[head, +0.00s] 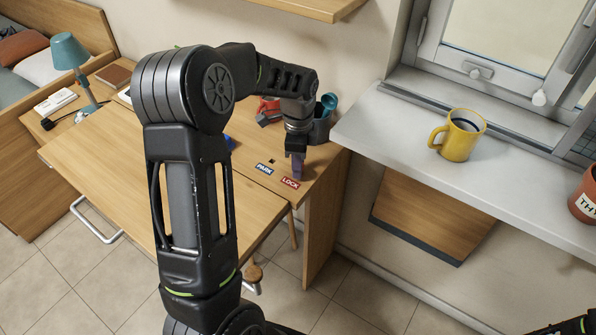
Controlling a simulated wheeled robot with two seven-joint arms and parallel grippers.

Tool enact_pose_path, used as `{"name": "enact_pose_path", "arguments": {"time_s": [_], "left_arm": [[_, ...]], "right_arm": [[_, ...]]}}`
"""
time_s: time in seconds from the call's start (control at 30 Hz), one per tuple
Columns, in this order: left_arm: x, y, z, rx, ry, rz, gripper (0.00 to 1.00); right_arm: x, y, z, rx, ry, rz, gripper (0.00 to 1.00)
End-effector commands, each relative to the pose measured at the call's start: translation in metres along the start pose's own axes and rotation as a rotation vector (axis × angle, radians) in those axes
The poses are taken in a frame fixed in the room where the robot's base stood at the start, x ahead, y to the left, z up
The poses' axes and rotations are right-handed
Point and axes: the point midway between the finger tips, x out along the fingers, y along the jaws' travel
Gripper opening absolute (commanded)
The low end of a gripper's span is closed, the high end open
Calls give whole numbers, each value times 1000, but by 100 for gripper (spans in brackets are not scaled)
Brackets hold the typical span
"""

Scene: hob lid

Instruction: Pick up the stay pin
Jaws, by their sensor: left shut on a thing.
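My left arm reaches across the desk. Its gripper (297,154) points down at the desk's right end, just behind the LOCK label (290,183). It is shut on the stay pin (298,171), a small purple piece showing below the fingers. The fingers hide the upper part of the pin. I cannot tell whether the pin's lower end is in a hole or clear of the desk top. A PARK label (265,169) lies to the left, with a small dark hole (272,161) behind it. My right gripper is not in view.
A wooden flap or desk top (90,150) with a metal handle (95,222) spreads left. Behind the gripper stand a dark cup (320,130) and a red item (268,105). A windowsill (400,130) with a yellow mug (459,137) lies right.

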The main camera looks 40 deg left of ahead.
Motion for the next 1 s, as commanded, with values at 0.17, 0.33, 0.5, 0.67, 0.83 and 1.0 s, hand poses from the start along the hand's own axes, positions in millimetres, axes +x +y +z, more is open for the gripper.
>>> {"name": "enact_pose_path", "arguments": {"time_s": [0.17, 0.33, 0.5, 0.67, 0.83, 1.0], "left_arm": [[0, 0, 0, 0, 0, 0, 0], [0, 0, 0, 0, 0, 0, 0], [-2, 0, 0, 0, 0, -1, 0], [-16, -1, 0, 0, 1, -3, 0], [-46, -1, 0, -1, 2, -4, 0], [-79, -1, 0, 0, 2, -4, 0]], "right_arm": [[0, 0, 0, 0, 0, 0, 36], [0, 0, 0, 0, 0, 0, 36], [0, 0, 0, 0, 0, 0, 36], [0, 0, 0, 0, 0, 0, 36], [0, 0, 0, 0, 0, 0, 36], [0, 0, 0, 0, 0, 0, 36]]}}
